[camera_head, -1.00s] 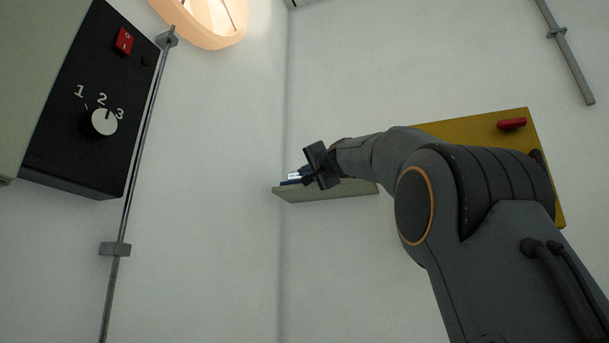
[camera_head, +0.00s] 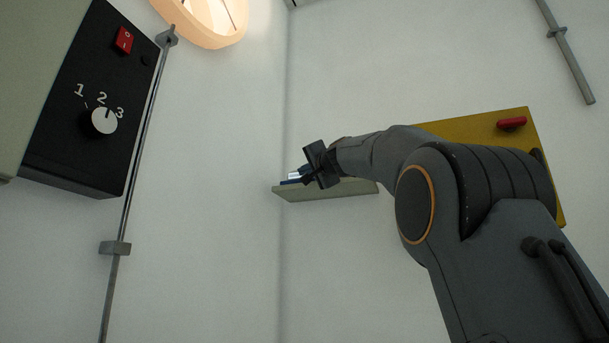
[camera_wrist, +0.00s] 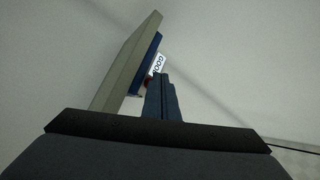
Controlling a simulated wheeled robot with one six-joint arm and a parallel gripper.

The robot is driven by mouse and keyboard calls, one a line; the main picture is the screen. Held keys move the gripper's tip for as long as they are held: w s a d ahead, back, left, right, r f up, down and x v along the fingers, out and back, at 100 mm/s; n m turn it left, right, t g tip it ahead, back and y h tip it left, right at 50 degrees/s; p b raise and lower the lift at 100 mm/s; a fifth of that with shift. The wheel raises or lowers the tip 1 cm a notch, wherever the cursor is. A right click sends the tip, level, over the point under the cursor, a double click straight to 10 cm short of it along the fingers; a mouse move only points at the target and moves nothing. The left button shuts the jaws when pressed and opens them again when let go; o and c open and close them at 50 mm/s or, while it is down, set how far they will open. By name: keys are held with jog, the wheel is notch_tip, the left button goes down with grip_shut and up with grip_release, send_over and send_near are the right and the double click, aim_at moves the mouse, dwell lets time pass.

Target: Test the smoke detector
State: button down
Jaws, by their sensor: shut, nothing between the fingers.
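No smoke detector can be made out in either view. My gripper (camera_head: 303,177) is shut and empty, at the front of a pale shelf (camera_head: 330,193) in the head view. In the wrist view my gripper (camera_wrist: 160,80) points at a dark blue object (camera_wrist: 147,62) lying along the shelf (camera_wrist: 125,65). A white label (camera_wrist: 158,63) with dark letters, partly hidden, shows just beyond the fingertips. I cannot tell whether the fingers touch anything.
A black control panel (camera_head: 75,150) with a red switch (camera_head: 124,41) and a numbered knob (camera_head: 104,121) is at the left. A yellow panel (camera_head: 480,130) with a red handle (camera_head: 512,124) is partly behind my arm. A round glowing fixture (camera_head: 208,20) is at the top.

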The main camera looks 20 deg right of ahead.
jog(key=shift+s+a, duration=0.45)
jog(key=shift+s, duration=0.15)
jog(key=s+a, duration=0.1)
jog(key=s, duration=0.1)
jog(key=s+a+b, duration=0.1)
jog(key=s+a, duration=0.1)
dwell(0.4)
dwell(0.7)
